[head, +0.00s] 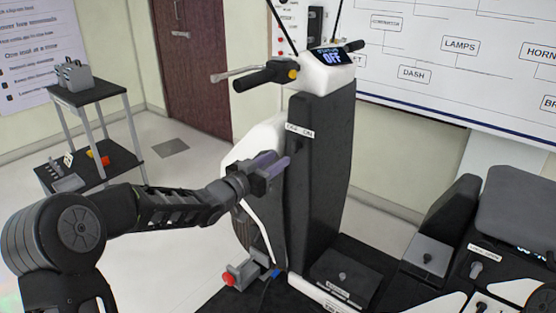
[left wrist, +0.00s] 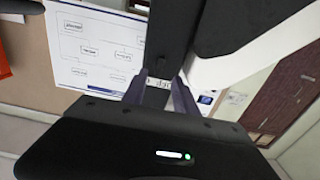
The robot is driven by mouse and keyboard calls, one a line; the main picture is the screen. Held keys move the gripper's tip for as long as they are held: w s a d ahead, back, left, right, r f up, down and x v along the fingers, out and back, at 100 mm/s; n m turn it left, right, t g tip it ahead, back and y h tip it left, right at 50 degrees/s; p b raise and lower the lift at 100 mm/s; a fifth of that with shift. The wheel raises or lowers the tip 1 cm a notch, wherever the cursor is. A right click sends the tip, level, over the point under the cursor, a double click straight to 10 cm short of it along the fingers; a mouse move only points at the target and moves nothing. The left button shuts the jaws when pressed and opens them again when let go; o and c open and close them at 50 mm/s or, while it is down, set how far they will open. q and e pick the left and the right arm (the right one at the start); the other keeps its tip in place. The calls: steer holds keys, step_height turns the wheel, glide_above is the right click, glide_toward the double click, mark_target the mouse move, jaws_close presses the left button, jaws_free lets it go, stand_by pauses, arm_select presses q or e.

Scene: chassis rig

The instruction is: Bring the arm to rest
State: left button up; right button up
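My left arm (head: 165,207) reaches in from the left in the head view. Its gripper (head: 278,162) has purple fingers pointing at the dark front column of the scooter (head: 322,170). The fingertips are close to the column, just below and left of a small dark switch (head: 298,146) under an "OFF ON" label (head: 300,130). I cannot tell whether they touch it. In the left wrist view the fingers (left wrist: 161,88) stand apart, with the label partly seen between them. The scooter's display (head: 335,55) reads "OFF". My right gripper is not in view.
The handlebar (head: 262,76) juts left above my gripper. A dark shelf cart (head: 92,92) stands at the left. Open floor (head: 180,170) lies between cart and scooter.

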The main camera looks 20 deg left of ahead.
arm_select(q)
steer(key=s+d+f+n+g+y, duration=0.15)
steer(key=s+f, duration=0.25)
steer(key=f, duration=0.5)
steer(key=s+d+f+n+g+y, duration=0.1)
steer(key=s+d+f+n+g, duration=0.2)
steer(key=f, duration=0.6)
steer(key=s+f+n+g+y, duration=0.15)
steer(key=s+f, duration=0.35)
steer(key=f, duration=0.5)
steer(key=s+d+f+g, duration=0.3)
steer(key=s+f, duration=0.2)
steer(key=s, duration=0.5)
steer(key=s+d+f+g+h, duration=0.1)
steer(key=s+d+f+g, duration=0.2)
steer(key=s+f, duration=0.3)
steer(key=s+d+f+g, duration=0.4)
steer(key=s+d+f, duration=0.1)
steer(key=s, duration=1)
steer(key=shift+s+d+f, duration=0.15)
steer(key=shift+s+f, duration=0.2)
steer(key=shift+f, duration=0.4)
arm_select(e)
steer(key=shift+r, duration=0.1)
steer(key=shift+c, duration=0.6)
